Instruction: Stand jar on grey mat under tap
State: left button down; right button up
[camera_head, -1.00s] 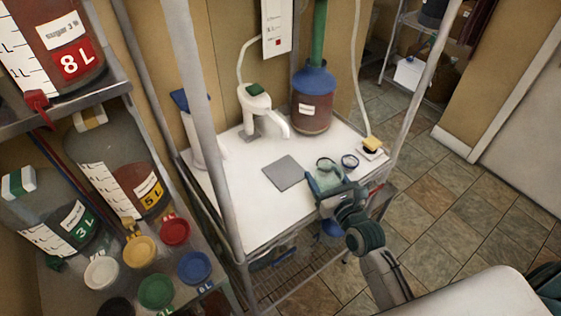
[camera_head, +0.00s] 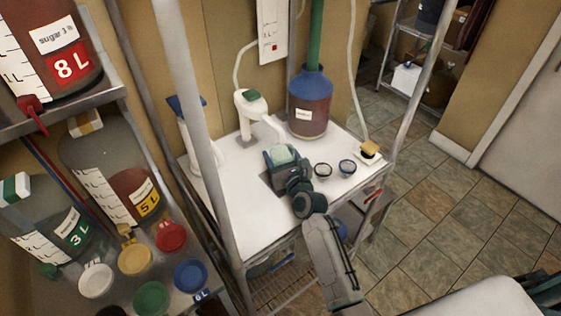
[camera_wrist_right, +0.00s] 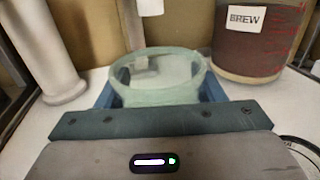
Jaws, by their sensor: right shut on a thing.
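My right gripper (camera_head: 283,156) is shut on a pale green, open-topped glass jar (camera_head: 284,152). In the right wrist view the jar (camera_wrist_right: 158,97) stands upright between blue fingers. The gripper and jar are over the grey mat (camera_head: 266,181), which they mostly hide; only a sliver of it shows. I cannot tell whether the jar's base touches the mat. The white tap (camera_head: 250,104) with a green top is just behind, its spout ending close to the jar. My left gripper is not in view.
A black ring (camera_head: 323,170) and a blue-rimmed ring (camera_head: 347,166) lie right of my gripper. A blue-topped brown vessel (camera_head: 310,105) stands behind. A yellow-topped item (camera_head: 370,150) sits at the right corner. A shelf post (camera_head: 205,130) rises at left. The table's front left is clear.

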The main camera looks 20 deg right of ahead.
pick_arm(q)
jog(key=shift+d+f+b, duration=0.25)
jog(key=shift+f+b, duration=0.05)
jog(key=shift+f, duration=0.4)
pick_arm(e)
jog(key=shift+f, duration=1.15)
jog(key=shift+f, duration=0.1)
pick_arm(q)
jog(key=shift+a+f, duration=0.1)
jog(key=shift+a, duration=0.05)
pick_arm(e)
jog(key=o, duration=1.1)
pick_arm(q)
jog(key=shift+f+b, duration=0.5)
jog(key=shift+b, duration=0.1)
pick_arm(e)
jog(key=s, duration=0.4)
jog(key=s+d, duration=0.1)
jog(key=s, duration=0.7)
jog(key=shift+d, duration=0.15)
